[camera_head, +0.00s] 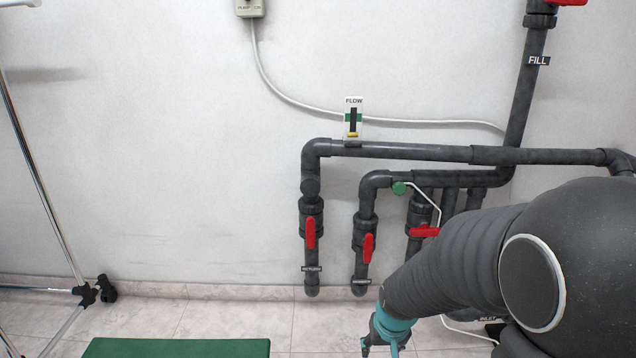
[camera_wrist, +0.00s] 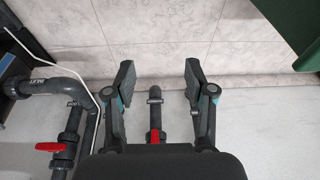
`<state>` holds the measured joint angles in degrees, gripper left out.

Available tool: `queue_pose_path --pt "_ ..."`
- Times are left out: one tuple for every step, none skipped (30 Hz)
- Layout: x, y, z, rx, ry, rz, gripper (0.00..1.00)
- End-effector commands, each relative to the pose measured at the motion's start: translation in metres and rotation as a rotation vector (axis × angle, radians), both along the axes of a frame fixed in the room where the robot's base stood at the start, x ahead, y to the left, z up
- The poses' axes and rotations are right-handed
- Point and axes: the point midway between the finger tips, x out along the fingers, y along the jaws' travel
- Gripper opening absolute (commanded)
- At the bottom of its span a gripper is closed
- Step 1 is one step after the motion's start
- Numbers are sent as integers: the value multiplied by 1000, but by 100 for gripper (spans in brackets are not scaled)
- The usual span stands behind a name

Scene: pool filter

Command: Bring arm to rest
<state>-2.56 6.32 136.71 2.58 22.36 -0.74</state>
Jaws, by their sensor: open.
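My gripper (camera_head: 384,345) shows at the bottom of the head view, partly cut off by the frame edge, below the end of my dark arm. In the wrist view my gripper (camera_wrist: 159,75) has its two dark fingers spread wide apart. It is open and nothing lies between the fingers. Behind and between them a dark pipe end (camera_wrist: 155,96) with a red handle (camera_wrist: 154,136) shows; the fingers appear apart from it.
Dark pipes (camera_head: 410,151) with red valve handles (camera_head: 310,233) run along the white wall, close to my arm. A flow gauge (camera_head: 353,118) sits on the upper pipe. A green flat-topped object (camera_head: 178,348) and a metal-tube rack (camera_head: 38,165) stand left. Tiled floor (camera_head: 225,318) between is clear.

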Motion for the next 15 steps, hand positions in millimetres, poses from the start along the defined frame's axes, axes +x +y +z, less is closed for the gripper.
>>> queue_pose_path --pt "-13 -1 23 -2 15 1 54" --pt "-22 -2 32 -2 29 1 54" --pt "-33 -3 44 -3 46 3 54" --pt "-42 -4 53 -5 57 3 54" --pt "-50 -5 62 -6 67 3 54" --pt "-60 -6 75 -7 76 2 54" --pt "-68 -7 83 -8 82 2 54" --pt "-75 -8 92 -9 87 1 54" --pt "-85 -9 103 -11 91 1 54" --pt "-93 -10 112 -12 93 1 54" --pt "-99 -11 120 -13 93 0 54" --pt "-108 -12 131 -14 90 -1 54" --pt "-114 -13 139 -15 85 -2 54" --pt "-120 -14 147 -17 80 -2 54" --pt "-128 -15 158 -19 69 -2 54"
